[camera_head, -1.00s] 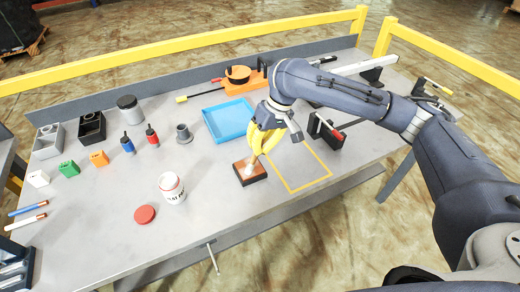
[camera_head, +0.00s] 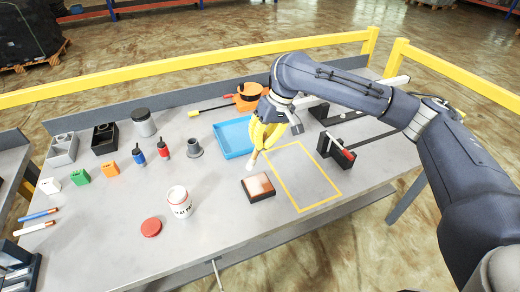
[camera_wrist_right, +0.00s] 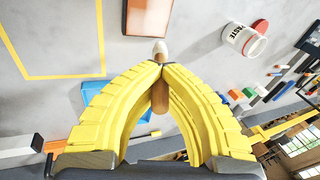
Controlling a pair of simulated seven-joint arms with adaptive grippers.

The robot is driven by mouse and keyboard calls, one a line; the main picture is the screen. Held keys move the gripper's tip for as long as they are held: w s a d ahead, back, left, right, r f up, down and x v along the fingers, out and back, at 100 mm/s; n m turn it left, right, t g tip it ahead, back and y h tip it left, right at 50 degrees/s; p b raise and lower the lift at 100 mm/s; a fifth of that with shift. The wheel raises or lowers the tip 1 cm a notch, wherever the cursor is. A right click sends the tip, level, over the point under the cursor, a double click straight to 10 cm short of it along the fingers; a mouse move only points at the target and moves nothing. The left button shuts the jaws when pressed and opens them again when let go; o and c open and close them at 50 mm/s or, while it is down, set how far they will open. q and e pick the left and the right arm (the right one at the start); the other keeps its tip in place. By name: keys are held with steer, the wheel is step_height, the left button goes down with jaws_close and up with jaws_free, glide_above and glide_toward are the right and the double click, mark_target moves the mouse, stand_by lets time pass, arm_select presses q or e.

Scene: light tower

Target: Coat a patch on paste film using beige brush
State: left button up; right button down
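My right gripper (camera_head: 265,136) is shut on the beige brush (camera_head: 253,162), which also shows in the right wrist view (camera_wrist_right: 160,93) with its pale tip pointing away from the fingers. The paste film seems to be the small dark-framed block (camera_head: 258,187) with a brown top and a paler patch on it. The brush tip shows just behind the block's far edge in the head view and appears apart from it. The block is partly cut off in the right wrist view (camera_wrist_right: 148,16). An open white paste can (camera_head: 179,203) stands left of the block. My left gripper is not in view.
A red lid (camera_head: 151,228) lies in front of the can. A blue tray (camera_head: 234,136) is behind the gripper. A yellow outlined rectangle (camera_head: 303,176) right of the block is bare. Small bottles, coloured blocks and bins stand at the left.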

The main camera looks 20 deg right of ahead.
steer(key=shift+r, duration=2.05)
steer(key=shift+s, duration=0.15)
